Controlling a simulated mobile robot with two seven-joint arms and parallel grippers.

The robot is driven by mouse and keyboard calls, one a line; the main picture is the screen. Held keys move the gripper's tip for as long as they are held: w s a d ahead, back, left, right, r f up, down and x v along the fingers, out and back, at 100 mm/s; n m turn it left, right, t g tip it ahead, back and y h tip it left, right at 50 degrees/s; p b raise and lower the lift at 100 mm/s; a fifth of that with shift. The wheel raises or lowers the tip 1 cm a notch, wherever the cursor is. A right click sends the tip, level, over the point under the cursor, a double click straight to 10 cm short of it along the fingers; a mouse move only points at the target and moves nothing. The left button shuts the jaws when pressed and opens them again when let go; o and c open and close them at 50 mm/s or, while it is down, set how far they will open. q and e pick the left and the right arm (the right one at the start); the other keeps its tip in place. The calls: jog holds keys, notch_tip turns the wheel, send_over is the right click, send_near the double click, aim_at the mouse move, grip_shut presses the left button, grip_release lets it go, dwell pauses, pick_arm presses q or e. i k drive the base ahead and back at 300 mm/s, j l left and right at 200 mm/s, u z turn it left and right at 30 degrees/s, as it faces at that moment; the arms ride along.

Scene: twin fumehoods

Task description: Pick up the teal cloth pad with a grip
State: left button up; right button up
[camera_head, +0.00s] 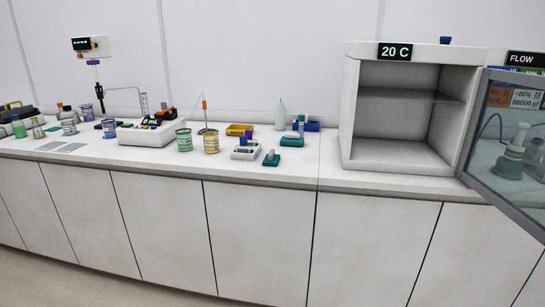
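A small teal pad with a pale grey grip on top (271,160) lies near the front edge of the white bench, right of the middle group of items. It looks like the teal cloth pad with a grip, though its cloth texture is too small to tell. A second teal item (292,142) with an upright blue and grey piece sits just behind it to the right. Neither of my grippers is in view, and nothing is seen touching the pad.
A white device (245,153) stands just left of the pad, with green and yellow tins (211,141) further left. A white bottle (280,115) and yellow box (239,130) stand behind. An open white cabinet marked 20 C (346,120) stands right, its glass door (467,140) swung outward.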

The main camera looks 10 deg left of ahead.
aim_at(271, 159)
jog(key=i+l, duration=0.15)
jog(key=i, duration=0.5)
jog(key=i+l+u, duration=0.1)
jog(key=i, duration=0.55)
